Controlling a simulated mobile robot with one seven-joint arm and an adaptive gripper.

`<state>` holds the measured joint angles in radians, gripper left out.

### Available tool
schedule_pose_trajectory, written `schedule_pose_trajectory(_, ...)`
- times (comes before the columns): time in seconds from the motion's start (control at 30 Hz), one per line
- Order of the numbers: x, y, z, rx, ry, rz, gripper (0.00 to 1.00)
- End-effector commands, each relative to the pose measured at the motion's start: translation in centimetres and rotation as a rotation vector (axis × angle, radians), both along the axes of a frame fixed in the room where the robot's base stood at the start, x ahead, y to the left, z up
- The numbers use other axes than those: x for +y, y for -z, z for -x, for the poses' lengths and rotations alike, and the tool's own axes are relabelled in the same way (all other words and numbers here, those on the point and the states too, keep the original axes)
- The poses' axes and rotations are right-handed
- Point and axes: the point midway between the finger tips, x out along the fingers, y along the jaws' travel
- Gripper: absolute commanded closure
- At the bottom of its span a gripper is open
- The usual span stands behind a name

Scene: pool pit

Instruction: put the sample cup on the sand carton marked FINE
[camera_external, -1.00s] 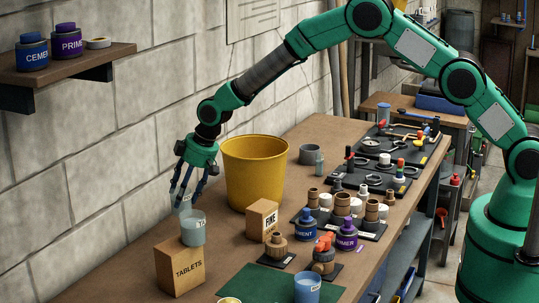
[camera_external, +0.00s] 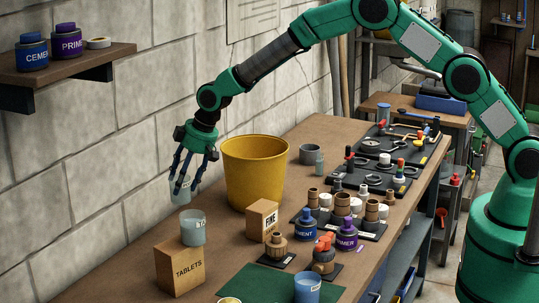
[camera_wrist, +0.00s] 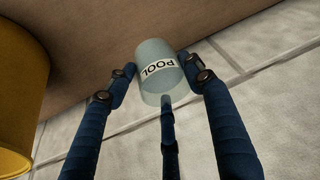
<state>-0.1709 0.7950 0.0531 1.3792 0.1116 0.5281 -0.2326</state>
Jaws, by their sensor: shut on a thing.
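A pale translucent sample cup labelled POOL (camera_wrist: 165,72) is between the fingers of my gripper (camera_wrist: 165,85) in the wrist view. In the external view my gripper (camera_external: 188,180) is shut on this cup (camera_external: 180,191) and holds it in the air, left of the yellow bucket and above and behind the TABLETS carton. The small brown sand carton marked FINE (camera_external: 261,223) stands on the bench in front of the bucket, to the lower right of my gripper. Its visible top is bare.
A similar cup (camera_external: 194,229), its label hard to read, stands on the TABLETS carton (camera_external: 180,268). The tall yellow bucket (camera_external: 252,175) stands close right of my gripper. A blue cup (camera_external: 307,288), jars (camera_external: 305,228) and fittings crowd the bench right of FINE. The block wall is behind.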

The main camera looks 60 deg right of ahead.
Motion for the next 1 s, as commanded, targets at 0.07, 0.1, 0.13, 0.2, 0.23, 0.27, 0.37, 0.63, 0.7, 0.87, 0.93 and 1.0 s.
schedule_pose_trajectory(0.07,0.0,-0.1,0.0,-0.001,0.000,0.000,0.79)
schedule_pose_trajectory(0.1,0.0,-0.1,0.1,-0.001,0.000,0.000,0.79)
schedule_pose_trajectory(0.13,-0.1,-0.2,0.1,-0.001,0.000,0.000,0.79)
schedule_pose_trajectory(0.2,-0.2,-0.3,0.3,-0.001,-0.001,-0.001,0.79)
schedule_pose_trajectory(0.23,-0.2,-0.4,0.5,-0.001,-0.001,-0.001,0.79)
schedule_pose_trajectory(0.27,-0.3,-0.5,0.6,-0.001,-0.001,-0.001,0.79)
schedule_pose_trajectory(0.37,-0.6,-0.9,1.3,0.001,-0.004,-0.002,0.79)
schedule_pose_trajectory(0.63,-1.7,-2.5,4.4,0.001,-0.012,-0.005,0.79)
schedule_pose_trajectory(0.7,-2.1,-2.9,5.4,0.002,-0.015,-0.005,0.79)
schedule_pose_trajectory(0.87,-2.9,-3.8,7.8,0.004,-0.021,-0.008,0.79)
schedule_pose_trajectory(0.93,-3.2,-4.1,9.0,0.005,-0.023,-0.008,0.79)
schedule_pose_trajectory(1.0,-3.6,-4.5,10.0,0.004,-0.026,-0.008,0.79)
